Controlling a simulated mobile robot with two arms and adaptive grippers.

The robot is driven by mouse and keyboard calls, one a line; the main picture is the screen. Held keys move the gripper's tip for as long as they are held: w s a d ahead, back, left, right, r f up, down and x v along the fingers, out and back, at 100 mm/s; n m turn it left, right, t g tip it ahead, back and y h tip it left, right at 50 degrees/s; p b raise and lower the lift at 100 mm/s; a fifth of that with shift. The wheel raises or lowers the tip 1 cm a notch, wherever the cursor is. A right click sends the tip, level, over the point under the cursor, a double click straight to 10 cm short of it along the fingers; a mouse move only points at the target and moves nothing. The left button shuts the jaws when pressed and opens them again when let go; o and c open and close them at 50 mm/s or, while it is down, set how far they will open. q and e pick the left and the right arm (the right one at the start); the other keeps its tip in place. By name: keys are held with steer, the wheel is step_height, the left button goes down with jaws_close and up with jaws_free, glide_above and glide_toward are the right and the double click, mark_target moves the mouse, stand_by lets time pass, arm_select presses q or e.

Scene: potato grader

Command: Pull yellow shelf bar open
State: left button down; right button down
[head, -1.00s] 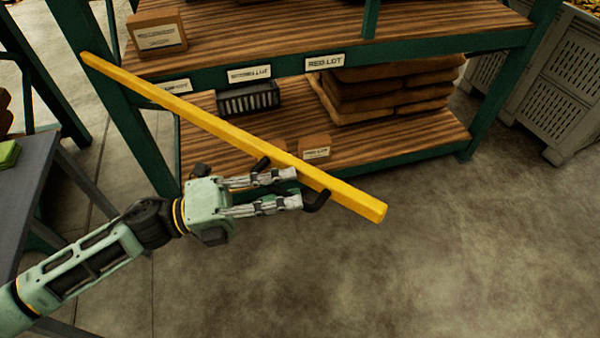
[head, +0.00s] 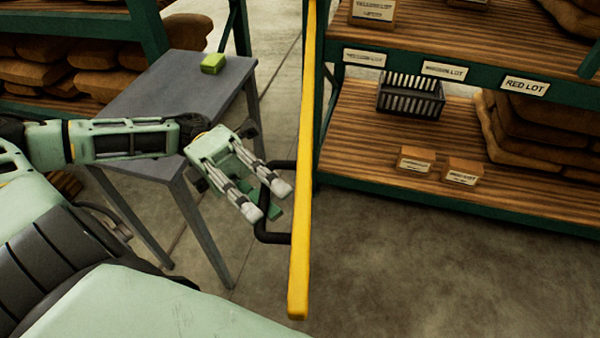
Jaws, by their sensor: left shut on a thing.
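The yellow shelf bar (head: 305,165) runs from the top of the head view down to its free end at the lower middle. It stands swung out from the front of the green shelf (head: 445,185), hinged side toward the shelf's left post. A black handle (head: 273,238) sticks out from the bar's left side. My left gripper (head: 268,202) is shut on the black handle, to the left of the bar. The exact contact is partly hidden by the fingers. My right gripper is not in view.
A black basket (head: 411,95), small boxes (head: 415,159) and sacks (head: 540,135) sit on the shelf. The floor in front of the shelf is clear.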

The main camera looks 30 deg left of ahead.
arm_select(q)
steer(key=shift+s+a, duration=0.35)
steer(key=shift+a, duration=0.5)
steer(key=c, duration=1.8)
jaws_free()
steer(key=shift+w, duration=0.1)
steer(key=shift+o, duration=0.2)
steer(key=v, duration=1.2)
